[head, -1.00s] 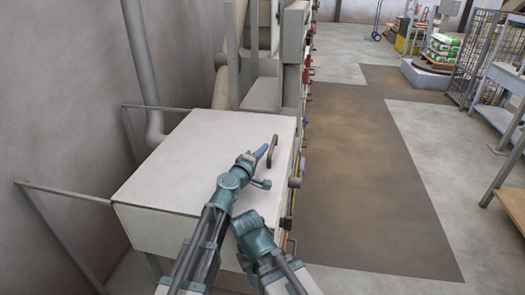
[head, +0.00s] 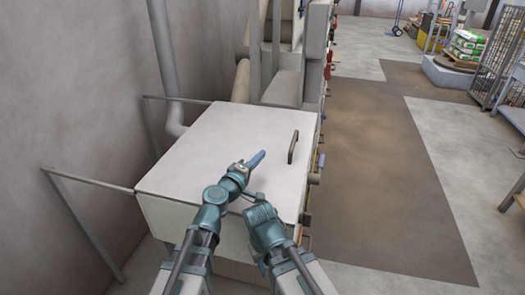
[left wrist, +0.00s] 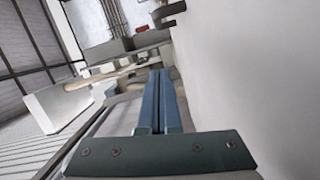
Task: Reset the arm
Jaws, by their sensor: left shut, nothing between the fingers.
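My left gripper (head: 257,160) is over the white lid of the machine (head: 200,160), left of the dark bar handle (head: 293,147). Its blue fingers are closed together with nothing between them. They also show closed side by side in the left wrist view (left wrist: 159,100). A gap separates the fingers from the handle. My right arm's teal wrist (head: 265,226) is at the near right edge of the lid; its fingers cannot be made out.
Grey rails (head: 95,187) stand left of the lid by the wall. A tall machine frame (head: 315,60) with small fittings rises behind. Open floor (head: 385,170) lies to the right. Stacked bags (head: 468,45) and a mesh cage (head: 495,60) stand far right.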

